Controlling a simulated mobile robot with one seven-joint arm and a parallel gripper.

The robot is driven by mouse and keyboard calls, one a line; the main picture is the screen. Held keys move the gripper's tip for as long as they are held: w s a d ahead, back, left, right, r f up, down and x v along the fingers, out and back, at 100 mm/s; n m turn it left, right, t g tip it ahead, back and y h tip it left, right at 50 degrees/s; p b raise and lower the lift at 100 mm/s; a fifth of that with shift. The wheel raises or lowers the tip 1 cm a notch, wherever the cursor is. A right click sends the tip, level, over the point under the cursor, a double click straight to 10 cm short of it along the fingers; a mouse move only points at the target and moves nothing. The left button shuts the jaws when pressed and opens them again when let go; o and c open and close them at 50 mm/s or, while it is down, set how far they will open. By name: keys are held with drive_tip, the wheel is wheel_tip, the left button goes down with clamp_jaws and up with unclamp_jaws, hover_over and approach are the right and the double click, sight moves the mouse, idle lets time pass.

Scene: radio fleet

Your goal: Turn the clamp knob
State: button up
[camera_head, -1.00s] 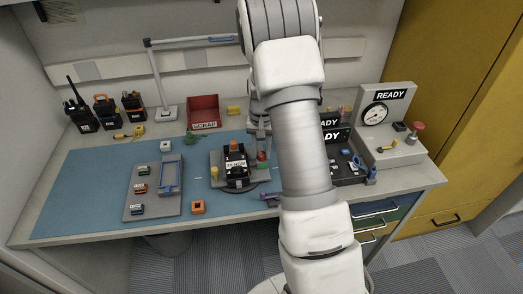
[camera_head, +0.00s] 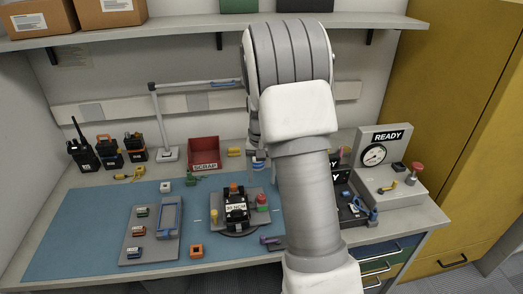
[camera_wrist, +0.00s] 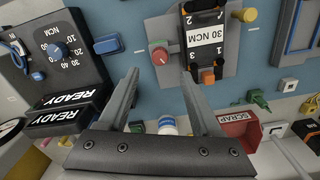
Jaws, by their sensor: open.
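A grey fixture (camera_head: 253,222) on the blue mat holds a black radio (camera_head: 236,203) labelled 30 NCM. A red knob with a green base (camera_head: 262,202) sits at its right and a yellow knob (camera_head: 214,215) at its left. In the wrist view the red knob (camera_wrist: 160,55) shows just beyond and between my fingertips, and the yellow knob (camera_wrist: 247,15) is at upper right. I cannot tell which is the clamp knob. My gripper (camera_wrist: 160,76) is open with nothing between its fingers. In the head view my arm mostly hides it.
A black box with a blue dial (camera_wrist: 59,50) and NCM scale stands beside the fixture. A red scrap bin (camera_head: 204,152) is behind the mat. A grey gauge stand (camera_head: 388,160) is at right, a parts tray (camera_head: 150,250) at left. A lamp (camera_head: 168,153) stands at the back.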

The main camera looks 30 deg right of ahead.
wheel_tip(320, 180, up, 10)
idle(0.3)
idle(0.3)
drive_tip(key=s+a+r+n+t, duration=0.3)
drive_tip(key=s+a+r, duration=0.65)
drive_tip(key=s, duration=0.25)
drive_tip(key=s+a+n+t, duration=0.2)
drive_tip(key=s+a+n, duration=0.1)
drive_tip(key=s, duration=1)
drive_tip(key=shift+s+a+n+t, duration=0.15)
drive_tip(key=shift+a+n+t, duration=0.15)
drive_tip(key=shift+a, duration=0.6)
drive_tip(key=shift+d, duration=0.15)
